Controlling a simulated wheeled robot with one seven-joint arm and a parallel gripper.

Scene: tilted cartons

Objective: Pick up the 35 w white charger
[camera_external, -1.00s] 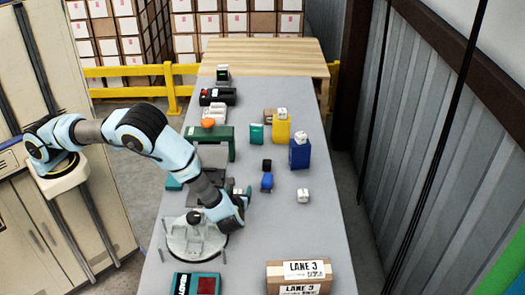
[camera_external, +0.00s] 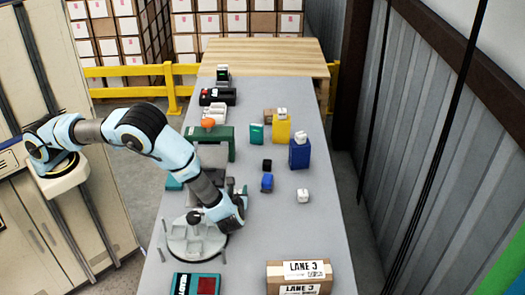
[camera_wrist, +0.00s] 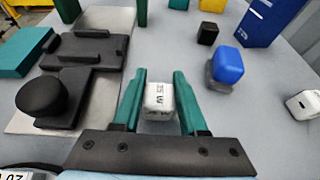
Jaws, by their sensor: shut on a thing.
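A small white cube charger (camera_wrist: 158,97) with dark printed text sits between the green fingers of my gripper (camera_wrist: 160,76) in the wrist view. The gripper is shut on it, one finger at each side. The print is too small to read surely. In the external view my gripper (camera_external: 241,194) is low over the grey table, right of a round grey fixture, and its wrist mostly hides the held charger.
Another white charger (camera_external: 303,196) lies to the right. More white blocks sit on the blue box (camera_external: 300,155) and yellow box (camera_external: 281,132). A blue block (camera_wrist: 226,64) and a black cube (camera_wrist: 208,33) stand beyond the gripper. A carton (camera_external: 298,276) stands in front.

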